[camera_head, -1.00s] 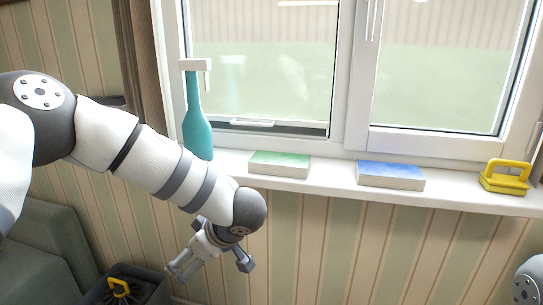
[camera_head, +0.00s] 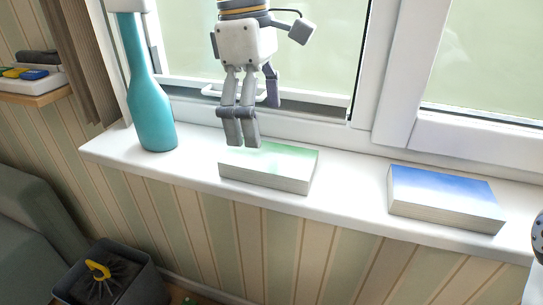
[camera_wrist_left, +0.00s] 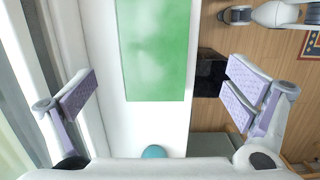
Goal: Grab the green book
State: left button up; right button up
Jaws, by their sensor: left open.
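The green book (camera_head: 272,167) lies flat on the white windowsill. Its pale green cover faces up and its page edges face the room. My left gripper (camera_head: 240,136) is above the book's left part, fingers pointing down, open and empty. In the left wrist view the green book (camera_wrist_left: 156,52) lies at the top middle, between and ahead of the two spread finger pads of the left gripper (camera_wrist_left: 160,97). The pads do not appear to touch it.
A teal bottle (camera_head: 151,108) stands on the windowsill (camera_head: 350,197) left of the book. A blue book (camera_head: 445,195) lies to the right with bare sill between. The window frame (camera_head: 398,75) rises behind. A dark bin (camera_head: 119,281) stands on the floor at lower left.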

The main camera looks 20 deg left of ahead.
aim_at(270, 156)
pick_arm(q)
jog(key=f, duration=0.4)
jog(key=d+f, duration=0.1)
jog(key=f, duration=0.1)
jog(key=shift+w+f, duration=0.25)
jog(key=shift+w, duration=0.15)
jog(key=c, duration=1.4)
